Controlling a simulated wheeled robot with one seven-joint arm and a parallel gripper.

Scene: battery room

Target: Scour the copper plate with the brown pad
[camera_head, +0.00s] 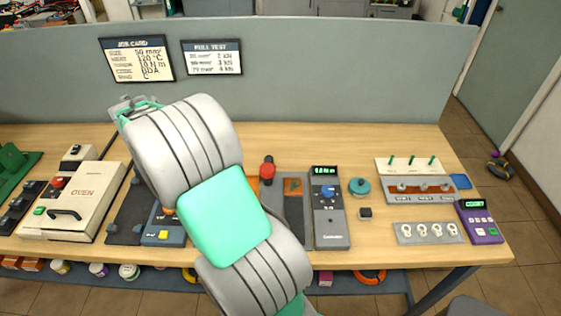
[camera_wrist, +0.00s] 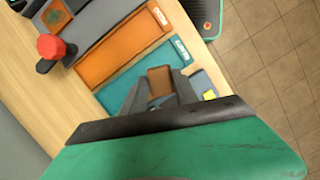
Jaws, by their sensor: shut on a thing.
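The brown pad (camera_wrist: 160,80) is between the fingers of my gripper (camera_wrist: 161,88) in the wrist view. My gripper is shut on it, over the lower end of a teal strip. The copper plate (camera_wrist: 56,14) is in the top left corner of the wrist view, on a grey base beside a red-knobbed clamp (camera_wrist: 50,47). The pad is well apart from the plate. In the head view the copper plate (camera_head: 293,187) lies to the right of the red knob (camera_head: 267,169). My arm hides the gripper and the pad there.
An orange strip (camera_wrist: 120,48) and the teal strip (camera_wrist: 145,68) lie between pad and plate. A grey controller (camera_head: 331,224) stands right of the plate. A blue device with a yellow button (camera_head: 165,229) and an oven (camera_head: 80,195) are at left. Bare wood lies behind them.

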